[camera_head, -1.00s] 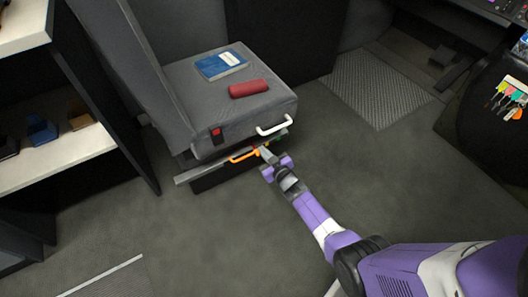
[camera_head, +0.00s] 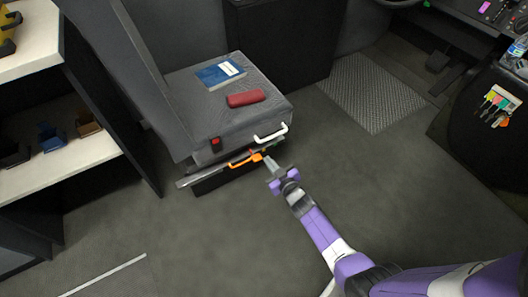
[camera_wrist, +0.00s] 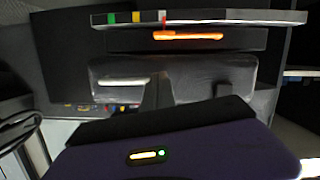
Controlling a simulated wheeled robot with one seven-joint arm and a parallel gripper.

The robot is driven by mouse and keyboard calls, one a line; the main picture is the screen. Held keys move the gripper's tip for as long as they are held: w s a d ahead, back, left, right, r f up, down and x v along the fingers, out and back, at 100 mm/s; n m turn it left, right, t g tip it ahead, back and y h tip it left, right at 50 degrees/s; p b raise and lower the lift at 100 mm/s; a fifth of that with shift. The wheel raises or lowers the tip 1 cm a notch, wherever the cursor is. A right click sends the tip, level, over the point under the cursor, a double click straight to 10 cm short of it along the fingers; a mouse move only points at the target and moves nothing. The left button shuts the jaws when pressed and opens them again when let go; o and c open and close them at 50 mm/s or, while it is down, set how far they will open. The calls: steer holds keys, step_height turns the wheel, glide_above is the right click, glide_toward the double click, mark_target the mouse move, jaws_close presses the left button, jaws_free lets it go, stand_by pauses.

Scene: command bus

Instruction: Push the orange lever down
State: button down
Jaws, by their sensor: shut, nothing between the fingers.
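The orange lever (camera_head: 243,161) sits on the side rail below the seat cushion, under the white handle. It also shows in the wrist view (camera_wrist: 188,36) as a bright orange bar near the top, seen upside down. My gripper (camera_head: 270,162) is shut and empty, with its tip just right of the lever's right end in the head view. I cannot tell whether the tip touches the lever.
The grey seat (camera_head: 205,100) carries a blue book (camera_head: 220,73) and a red cylinder (camera_head: 245,99). A white handle (camera_head: 271,135) juts out just above the lever. A shelf (camera_head: 60,165) stands at left. The floor in front of the seat is clear.

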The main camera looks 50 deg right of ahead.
steer(key=v, duration=0.3)
steer(key=shift+d+p, duration=0.15)
steer(key=shift+p, duration=0.25)
